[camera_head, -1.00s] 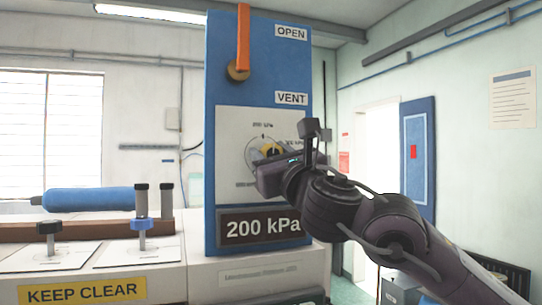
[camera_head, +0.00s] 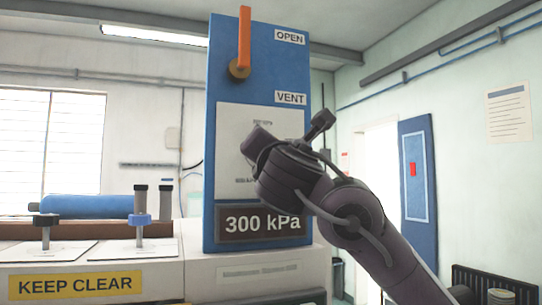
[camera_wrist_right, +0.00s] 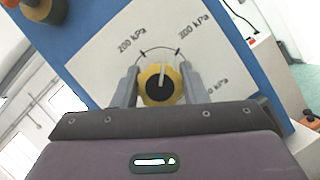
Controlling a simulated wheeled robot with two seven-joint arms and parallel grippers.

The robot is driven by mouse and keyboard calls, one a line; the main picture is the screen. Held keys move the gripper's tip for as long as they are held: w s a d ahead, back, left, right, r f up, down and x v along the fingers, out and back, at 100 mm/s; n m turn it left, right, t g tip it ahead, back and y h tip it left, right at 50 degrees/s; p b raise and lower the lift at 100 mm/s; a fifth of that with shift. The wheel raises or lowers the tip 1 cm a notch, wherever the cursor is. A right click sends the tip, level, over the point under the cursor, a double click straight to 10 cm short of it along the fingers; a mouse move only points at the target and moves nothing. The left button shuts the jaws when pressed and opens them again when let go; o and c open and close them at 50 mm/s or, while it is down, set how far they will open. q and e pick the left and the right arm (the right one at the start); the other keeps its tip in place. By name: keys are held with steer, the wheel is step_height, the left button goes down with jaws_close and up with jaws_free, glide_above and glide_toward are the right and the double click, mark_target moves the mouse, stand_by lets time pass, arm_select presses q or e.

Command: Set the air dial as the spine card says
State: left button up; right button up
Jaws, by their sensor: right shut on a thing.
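The air dial, a yellow and black knob (camera_wrist_right: 158,88), sits on a white plate (camera_wrist_right: 100,65) with a pressure scale. My right gripper (camera_wrist_right: 160,78) is shut on the knob, one grey finger on each side. The knob's pale pointer aims up and slightly right, between the 200 kPa and 300 kPa labels in the wrist view. In the head view my right gripper (camera_head: 258,146) hides the knob. The display (camera_head: 262,223) below reads 300 kPa. My left gripper is out of view. I cannot identify a spine card.
The blue panel (camera_head: 222,120) carries an orange lever (camera_head: 244,38), upright beside the OPEN label, with VENT lower. At left are a blue cylinder (camera_head: 85,205), two small valves and a KEEP CLEAR label (camera_head: 75,284). A paper (camera_head: 509,112) hangs on the right wall.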

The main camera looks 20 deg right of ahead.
steer(key=shift+m+g+h, duration=0.35)
steer(key=shift+m+g, duration=0.05)
steer(key=shift+m, duration=0.85)
steer(key=shift+m+g+h, duration=0.35)
steer(key=shift+m+g, duration=0.05)
steer(key=shift+m, duration=0.85)
steer(key=o, duration=1)
steer(key=b+v, duration=0.3)
steer(key=v, duration=0.4)
steer(key=shift+s+a, duration=0.1)
steer(key=shift+s, duration=0.2)
